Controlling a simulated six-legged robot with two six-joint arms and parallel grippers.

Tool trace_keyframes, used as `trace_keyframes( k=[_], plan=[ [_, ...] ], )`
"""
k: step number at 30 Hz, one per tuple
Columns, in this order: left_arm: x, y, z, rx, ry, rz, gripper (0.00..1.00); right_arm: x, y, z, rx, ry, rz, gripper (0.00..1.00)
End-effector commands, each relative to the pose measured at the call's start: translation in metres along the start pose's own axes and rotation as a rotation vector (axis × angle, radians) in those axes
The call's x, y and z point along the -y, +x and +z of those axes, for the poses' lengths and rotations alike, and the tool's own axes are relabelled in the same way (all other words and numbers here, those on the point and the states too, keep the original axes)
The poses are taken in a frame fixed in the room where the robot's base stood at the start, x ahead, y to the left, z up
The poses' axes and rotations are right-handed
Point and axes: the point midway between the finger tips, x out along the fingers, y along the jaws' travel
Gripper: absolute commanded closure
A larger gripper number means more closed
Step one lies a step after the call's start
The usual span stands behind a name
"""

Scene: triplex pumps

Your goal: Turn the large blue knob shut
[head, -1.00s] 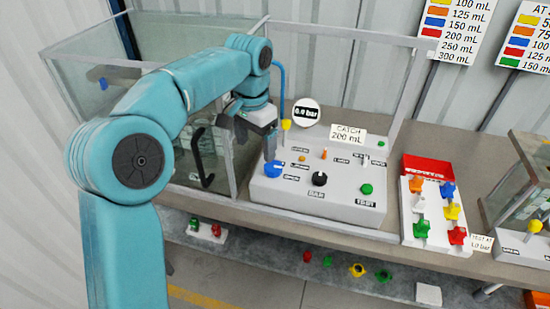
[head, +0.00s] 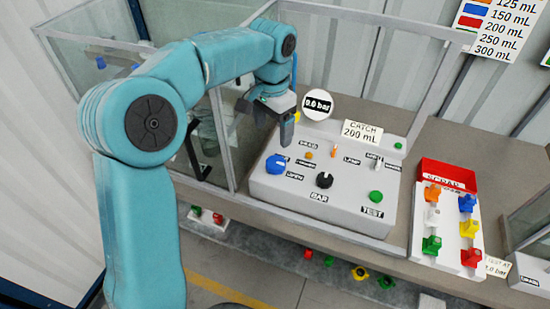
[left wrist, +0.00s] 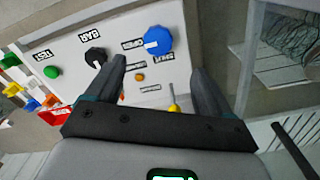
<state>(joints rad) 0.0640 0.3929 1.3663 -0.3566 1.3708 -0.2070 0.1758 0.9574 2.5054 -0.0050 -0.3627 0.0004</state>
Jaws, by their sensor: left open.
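The large blue knob (head: 275,164) sits at the left of the white sloped control panel (head: 260,190), with a white mark on its face. In the left wrist view the blue knob (left wrist: 158,41) lies beyond the fingertips, roughly between their lines, with labels "OPEN" and "SHUT" by it. My left gripper (head: 287,133) is open and empty, held above the panel just behind and right of the knob in the head view. It also shows in the left wrist view (left wrist: 158,67). The fingers appear apart from the knob. My right gripper is not seen.
A black knob (head: 324,180), a green button (head: 376,196) and small orange and white switches share the panel. A rack of coloured taps (head: 447,222) stands right. A gauge sign (head: 317,104) reads 0.0 bar.

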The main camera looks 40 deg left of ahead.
Motion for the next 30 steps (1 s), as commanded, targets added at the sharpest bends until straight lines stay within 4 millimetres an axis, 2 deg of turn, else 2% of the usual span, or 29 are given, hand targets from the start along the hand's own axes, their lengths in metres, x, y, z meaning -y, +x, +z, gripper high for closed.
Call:
trace_keyframes(
  k=[1, 9, 15, 20, 27, 28, 30],
  plan=[
    [-0.001, 0.015, 0.002, 0.005, 0.000, 0.002, 0.19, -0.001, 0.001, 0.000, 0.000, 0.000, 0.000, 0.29],
    [-0.001, 0.077, 0.001, 0.006, 0.001, 0.002, 0.19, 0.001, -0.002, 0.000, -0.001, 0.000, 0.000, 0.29],
    [-0.001, 0.107, -0.001, 0.004, 0.001, 0.001, 0.19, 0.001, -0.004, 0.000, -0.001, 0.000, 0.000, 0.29],
    [-0.001, 0.117, -0.002, 0.002, 0.001, 0.000, 0.19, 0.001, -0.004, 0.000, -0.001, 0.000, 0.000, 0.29],
    [-0.001, 0.118, -0.003, 0.001, 0.000, 0.000, 0.19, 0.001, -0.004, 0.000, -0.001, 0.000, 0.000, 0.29],
    [-0.001, 0.118, -0.003, 0.001, 0.001, 0.000, 0.22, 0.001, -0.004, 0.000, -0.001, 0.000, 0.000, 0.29],
    [-0.001, 0.118, -0.003, 0.001, 0.001, 0.000, 0.45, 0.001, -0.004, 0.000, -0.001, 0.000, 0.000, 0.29]
  ],
)
